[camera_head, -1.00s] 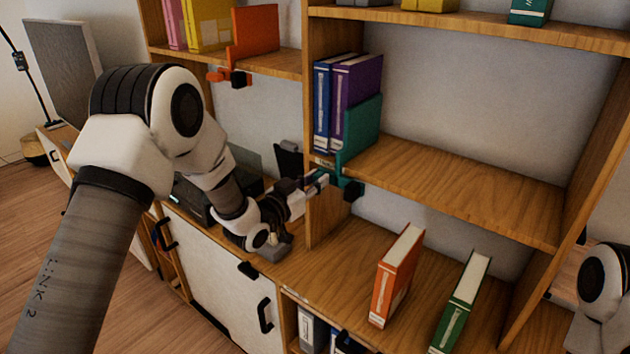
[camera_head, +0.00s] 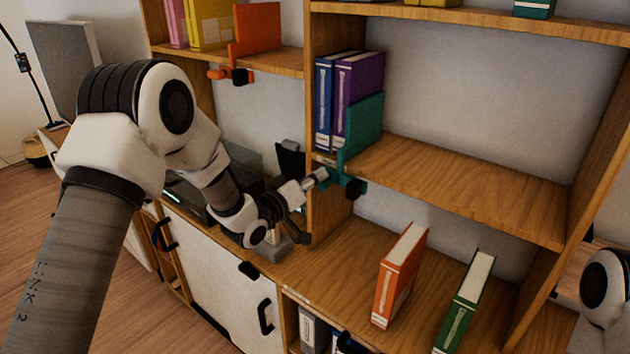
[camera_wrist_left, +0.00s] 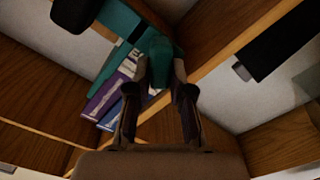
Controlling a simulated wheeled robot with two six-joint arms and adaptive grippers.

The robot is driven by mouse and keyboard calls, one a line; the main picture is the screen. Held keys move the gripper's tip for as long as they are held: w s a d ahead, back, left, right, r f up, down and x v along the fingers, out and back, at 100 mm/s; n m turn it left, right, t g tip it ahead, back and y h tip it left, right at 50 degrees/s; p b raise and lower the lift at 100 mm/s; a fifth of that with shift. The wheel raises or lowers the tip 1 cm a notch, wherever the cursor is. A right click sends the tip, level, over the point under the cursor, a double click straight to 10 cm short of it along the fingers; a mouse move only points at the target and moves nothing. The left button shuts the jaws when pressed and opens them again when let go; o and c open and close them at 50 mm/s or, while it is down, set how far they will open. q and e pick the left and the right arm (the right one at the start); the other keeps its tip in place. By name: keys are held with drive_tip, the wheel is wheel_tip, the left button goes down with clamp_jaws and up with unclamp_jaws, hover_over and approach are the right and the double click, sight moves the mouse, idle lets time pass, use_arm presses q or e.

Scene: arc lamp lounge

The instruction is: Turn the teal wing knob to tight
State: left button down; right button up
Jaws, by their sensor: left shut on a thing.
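The teal wing knob (camera_wrist_left: 158,58) is between the two fingers of my left gripper in the left wrist view. My left gripper (camera_head: 322,176) is shut on it, at the front edge of the middle shelf. The fingers largely hide the knob in the head view. The teal bookend clamp (camera_head: 363,124) stands on the shelf above it, beside a blue and a purple binder (camera_head: 358,90). A black round part (camera_head: 355,188) of the clamp hangs below the shelf edge. My right gripper is out of view; only part of my right arm shows at the right edge.
An orange bookend (camera_head: 256,30) with its own orange knob (camera_head: 218,74) is on the upper left shelf. An orange book (camera_head: 399,275) and a green book (camera_head: 464,300) stand on the lower surface. The middle shelf (camera_head: 460,190) is bare right of the clamp.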

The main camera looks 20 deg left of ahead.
use_arm(q)
drive_tip(key=n, duration=1)
drive_tip(key=shift+w+a+f, duration=0.1)
drive_tip(key=shift+a+f, duration=0.1)
drive_tip(key=shift+f, duration=0.15)
drive_tip(key=shift+n, duration=0.3)
drive_tip(key=c, duration=1)
unclamp_jaws()
drive_tip(key=shift+f, duration=0.1)
drive_tip(key=shift+c, duration=0.2)
drive_tip(key=v, duration=1.2)
